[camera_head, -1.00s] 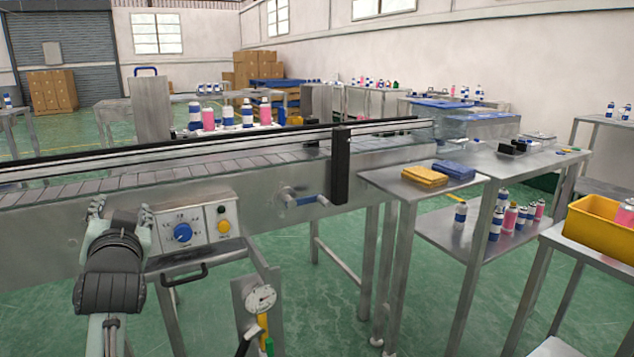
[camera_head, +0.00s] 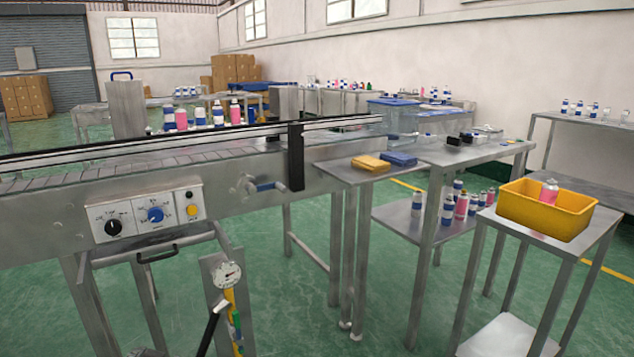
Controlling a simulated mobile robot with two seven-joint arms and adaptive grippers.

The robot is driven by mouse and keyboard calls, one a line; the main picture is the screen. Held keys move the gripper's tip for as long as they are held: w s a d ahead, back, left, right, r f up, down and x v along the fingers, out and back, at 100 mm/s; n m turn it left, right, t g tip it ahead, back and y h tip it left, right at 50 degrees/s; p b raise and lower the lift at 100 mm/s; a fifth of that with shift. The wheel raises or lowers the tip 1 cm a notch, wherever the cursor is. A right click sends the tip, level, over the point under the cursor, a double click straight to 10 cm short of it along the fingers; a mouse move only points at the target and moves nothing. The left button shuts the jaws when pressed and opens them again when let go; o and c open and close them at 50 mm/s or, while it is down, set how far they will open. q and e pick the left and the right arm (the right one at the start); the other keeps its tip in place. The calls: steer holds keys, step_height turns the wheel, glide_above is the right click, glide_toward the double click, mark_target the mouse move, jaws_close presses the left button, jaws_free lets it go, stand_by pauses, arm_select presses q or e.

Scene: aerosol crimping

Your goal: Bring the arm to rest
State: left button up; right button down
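Neither of my grippers shows in the head view. A small dark shape lies at the bottom edge left of centre, too cut off to identify. The control panel (camera_head: 150,212) with its black and blue dials and yellow button is in plain view on the conveyor's (camera_head: 60,195) front.
A pressure gauge (camera_head: 227,274) and black lever (camera_head: 213,325) stand below the panel. Steel tables are to the right, one with yellow (camera_head: 370,163) and blue (camera_head: 399,159) cloths. A yellow bin (camera_head: 530,213) holds a pink can (camera_head: 549,191). Green floor (camera_head: 285,310) is open between the legs.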

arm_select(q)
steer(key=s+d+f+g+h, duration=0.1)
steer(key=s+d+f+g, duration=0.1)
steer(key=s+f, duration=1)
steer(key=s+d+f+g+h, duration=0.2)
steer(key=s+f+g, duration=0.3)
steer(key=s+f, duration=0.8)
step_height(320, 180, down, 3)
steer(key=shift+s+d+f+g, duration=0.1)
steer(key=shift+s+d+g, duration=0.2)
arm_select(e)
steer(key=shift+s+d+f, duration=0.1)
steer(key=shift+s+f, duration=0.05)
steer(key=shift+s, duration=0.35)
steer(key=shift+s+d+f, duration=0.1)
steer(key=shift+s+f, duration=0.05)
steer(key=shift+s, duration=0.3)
